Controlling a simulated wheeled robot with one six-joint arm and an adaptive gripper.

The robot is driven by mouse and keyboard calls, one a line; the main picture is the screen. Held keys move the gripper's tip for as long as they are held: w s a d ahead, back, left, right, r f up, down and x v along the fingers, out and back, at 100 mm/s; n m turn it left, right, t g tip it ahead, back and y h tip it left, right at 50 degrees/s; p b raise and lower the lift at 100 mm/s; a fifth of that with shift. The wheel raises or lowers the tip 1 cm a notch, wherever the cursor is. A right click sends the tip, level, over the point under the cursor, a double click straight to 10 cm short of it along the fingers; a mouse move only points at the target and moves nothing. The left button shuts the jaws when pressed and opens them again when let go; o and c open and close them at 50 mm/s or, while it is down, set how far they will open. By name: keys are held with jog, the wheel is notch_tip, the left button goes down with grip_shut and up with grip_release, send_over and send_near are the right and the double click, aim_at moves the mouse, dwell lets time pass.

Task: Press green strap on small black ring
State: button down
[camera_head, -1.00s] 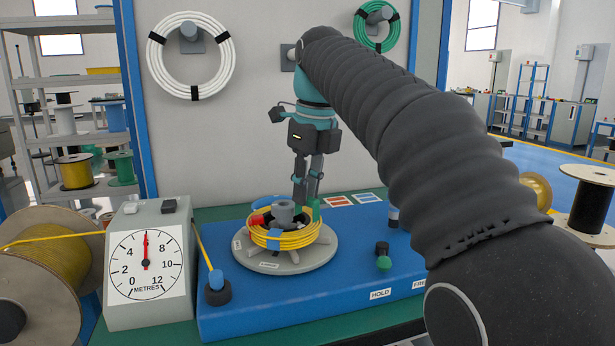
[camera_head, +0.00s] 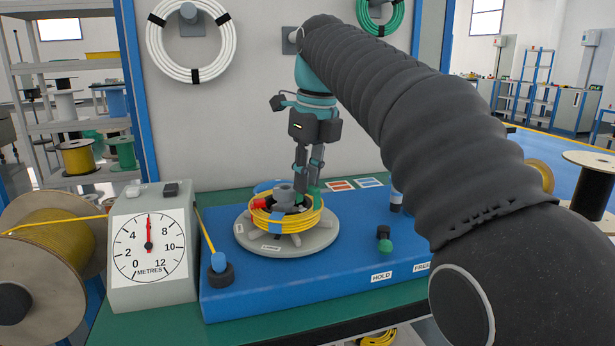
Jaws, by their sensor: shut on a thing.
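The yellow cable coil (camera_head: 262,221) lies on a grey turntable (camera_head: 313,244) on the blue bench unit. Inside the coil, black parts (camera_head: 293,208) surround a grey hub (camera_head: 284,194); I cannot clearly tell which is the small black ring. My gripper (camera_head: 309,186) points down over the coil's back right edge, shut on a small green piece (camera_head: 317,200), which appears to be the green strap. The strap is at the coil's right rim; the fingers partly hide it, and contact with a ring is not clear. A red piece (camera_head: 259,203) and a blue strap (camera_head: 275,224) sit at the coil's left and front.
A metre dial (camera_head: 150,247) and a yellow cable reel (camera_head: 45,248) stand at the left. Green and black knobs (camera_head: 385,246) sit at the right. White (camera_head: 160,58) and green coils (camera_head: 398,18) hang behind.

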aim_at(306, 205)
jog(key=shift+f, duration=0.2)
jog(key=shift+f+b, duration=1)
jog(key=shift+f, duration=0.3)
jog(key=shift+f, duration=0.7)
dwell(1.8)
jog(key=c, duration=1)
grip_release()
jog(key=shift+r, duration=0.15)
notch_tip(306, 205, up, 3)
jog(key=shift+f+p, duration=0.1)
jog(key=shift+p, duration=1.05)
jog(key=shift+r, duration=2.55)
